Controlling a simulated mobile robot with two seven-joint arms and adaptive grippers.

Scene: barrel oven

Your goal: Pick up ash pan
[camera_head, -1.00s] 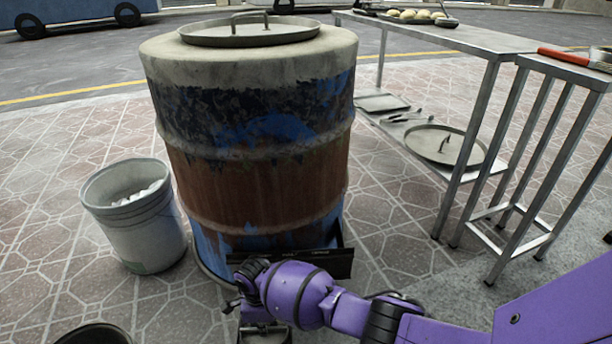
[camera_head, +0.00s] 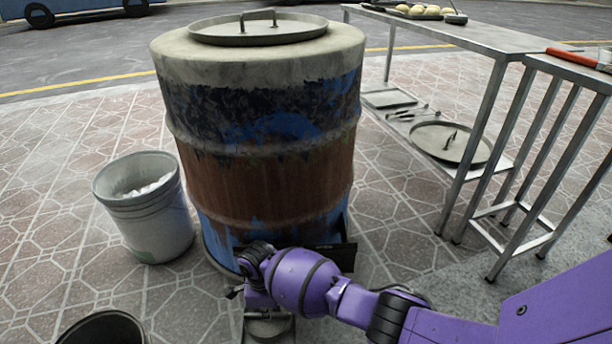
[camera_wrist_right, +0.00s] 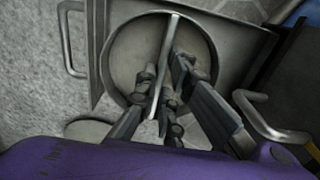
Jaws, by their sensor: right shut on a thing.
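The ash pan appears to be a grey metal tray (camera_wrist_right: 240,45) with a loop handle at each side and a round disc with a thin bar across it. It fills the middle of the right wrist view. My right gripper (camera_wrist_right: 163,92) has its two dark fingers on either side of the bar and is shut on it. In the head view, the pan (camera_head: 268,327) shows at the bottom edge, partly hidden under my purple right wrist. I cannot tell whether it is off the ground. My left gripper is not in view.
The rusty blue barrel oven (camera_head: 270,170) stands just behind my right wrist, with a dark open panel (camera_head: 335,257) at its base. A bucket (camera_head: 148,215) stands left, and a dark container (camera_head: 100,328) is at the lower left. A metal table (camera_head: 480,38) stands right.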

